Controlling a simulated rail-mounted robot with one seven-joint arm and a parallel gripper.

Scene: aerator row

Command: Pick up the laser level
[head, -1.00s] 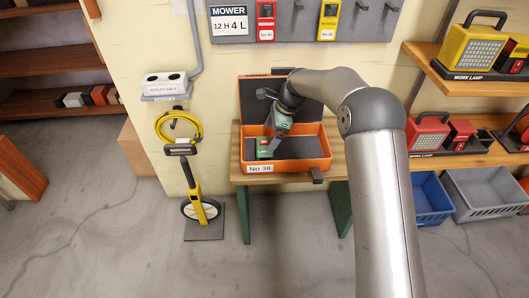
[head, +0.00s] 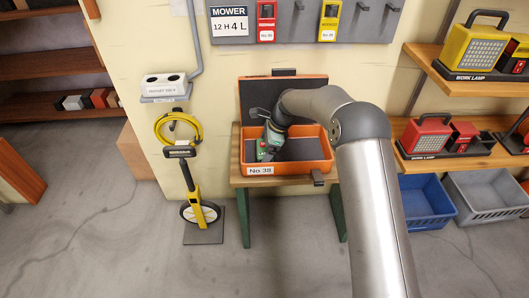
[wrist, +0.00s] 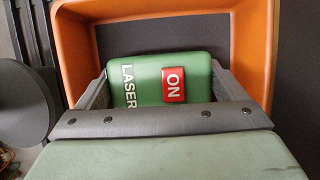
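The laser level is a green block with a red ON patch and white LASER lettering. It stands at the left in the orange case in the head view (head: 262,149), partly covered by my gripper (head: 268,146). In the wrist view the laser level (wrist: 147,88) lies between the two grey fingers of my gripper (wrist: 162,88). The fingers are spread wide, one on each side, close to its sides. Any gap or contact there is hard to make out. The lower part of the laser level is hidden behind the gripper's grey bar.
The orange case (head: 312,167), labelled No 38, sits on a wooden bench (head: 238,181) with its lid open against the wall. Its walls are close around my gripper; the dark floor right of the laser level is empty. A measuring wheel (head: 196,207) stands left.

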